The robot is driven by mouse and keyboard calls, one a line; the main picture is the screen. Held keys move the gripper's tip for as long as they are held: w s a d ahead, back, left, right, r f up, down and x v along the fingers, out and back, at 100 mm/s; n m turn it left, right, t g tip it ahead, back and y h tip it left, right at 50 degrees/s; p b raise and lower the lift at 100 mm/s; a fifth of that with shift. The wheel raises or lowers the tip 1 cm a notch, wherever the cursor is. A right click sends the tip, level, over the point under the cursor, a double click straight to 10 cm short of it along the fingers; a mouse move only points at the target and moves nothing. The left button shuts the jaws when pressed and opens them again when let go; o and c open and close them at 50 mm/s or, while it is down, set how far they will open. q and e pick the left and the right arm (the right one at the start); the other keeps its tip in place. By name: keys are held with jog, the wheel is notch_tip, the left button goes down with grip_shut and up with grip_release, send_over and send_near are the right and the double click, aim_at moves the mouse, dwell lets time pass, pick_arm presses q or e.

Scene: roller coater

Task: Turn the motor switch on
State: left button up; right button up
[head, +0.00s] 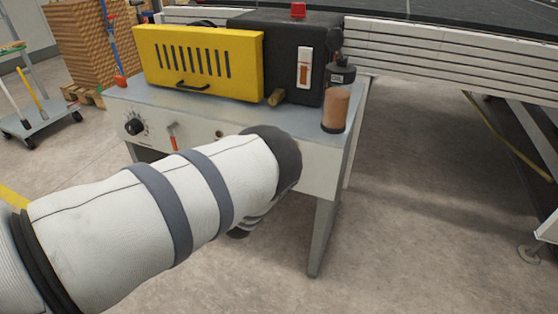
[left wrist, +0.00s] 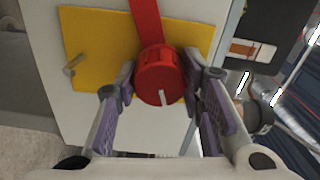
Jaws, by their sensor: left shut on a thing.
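A round red knob (left wrist: 160,75) with a white mark sits on a yellow plate (left wrist: 95,42) in the left wrist view. The mark points towards the bottom of that picture. A red strip (left wrist: 146,18) runs up behind the knob. My left gripper (left wrist: 160,88) has its fingers on both sides of the knob and is shut on it. In the head view my left arm reaches to the front of the machine table (head: 330,170) and hides this knob and the gripper. My right gripper is not in view. No label on the knob can be read.
A black dial (head: 134,126) and a small orange-handled lever (head: 173,136) are on the front panel. A yellow vented box (head: 200,55), a black housing (head: 285,45) and a brown-filled bottle (head: 336,110) stand on top. The floor at right is free.

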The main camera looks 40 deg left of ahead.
pick_arm(q)
jog(key=shift+f+m+b, duration=0.1)
jog(key=shift+m+b, duration=0.45)
jog(key=shift+m, duration=1.55)
jog(key=o, duration=1.1)
jog(key=shift+o, duration=0.2)
jog(key=v, duration=1.2)
jog(key=shift+s+a, duration=0.1)
jog(key=shift+s, duration=0.05)
